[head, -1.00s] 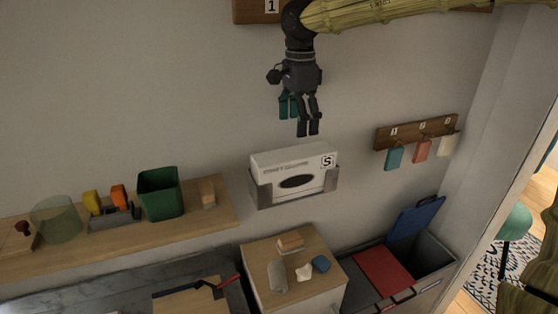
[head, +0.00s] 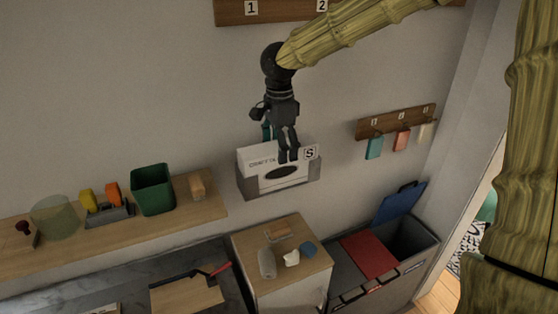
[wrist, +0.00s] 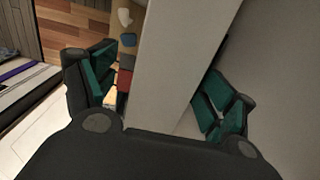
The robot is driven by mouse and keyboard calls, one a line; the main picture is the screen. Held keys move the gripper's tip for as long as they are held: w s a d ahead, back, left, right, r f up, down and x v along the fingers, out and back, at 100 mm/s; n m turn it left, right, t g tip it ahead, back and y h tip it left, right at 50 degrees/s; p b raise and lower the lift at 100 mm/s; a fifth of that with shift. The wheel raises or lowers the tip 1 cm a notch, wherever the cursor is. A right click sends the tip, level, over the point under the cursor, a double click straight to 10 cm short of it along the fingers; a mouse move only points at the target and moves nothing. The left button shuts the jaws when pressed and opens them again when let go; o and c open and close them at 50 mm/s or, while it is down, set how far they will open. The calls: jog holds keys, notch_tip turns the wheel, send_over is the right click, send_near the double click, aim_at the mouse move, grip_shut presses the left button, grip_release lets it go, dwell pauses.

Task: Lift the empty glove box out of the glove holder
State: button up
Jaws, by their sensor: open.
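The white glove box (head: 257,158), with a dark oval opening and an "S" label, sits in the grey glove holder (head: 304,188) on the wall. My gripper (head: 279,147) is open at the box's top edge. One finger is in front of the box's front face, and the teal-padded other finger is on the wall side, partly hidden. In the wrist view the pale box (wrist: 167,65) runs between the two spread, teal-padded fingers of my gripper (wrist: 165,92). I cannot tell whether either finger touches it. The oval opening is not visible there.
A shelf (head: 110,236) at left holds a green bin (head: 153,190) and a tape dispenser (head: 107,212). Below the holder, a small cabinet (head: 255,247) carries several small objects. An open bin with a blue lid (head: 399,203) and a hook rail (head: 395,122) are at right.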

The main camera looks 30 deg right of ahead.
jog(key=shift+w+f, duration=0.25)
jog(key=shift+f, duration=0.25)
jog(key=shift+w+f, duration=0.25)
jog(key=shift+f, duration=0.25)
jog(key=shift+s+d+r, duration=0.1)
jog(key=shift+s+r, duration=0.1)
jog(key=shift+s, duration=0.15)
jog(key=shift+c, duration=0.4)
jog(key=shift+w+f, duration=0.1)
jog(key=shift+w, duration=0.1)
jog(key=c, duration=1)
jog(key=shift+s, duration=0.1)
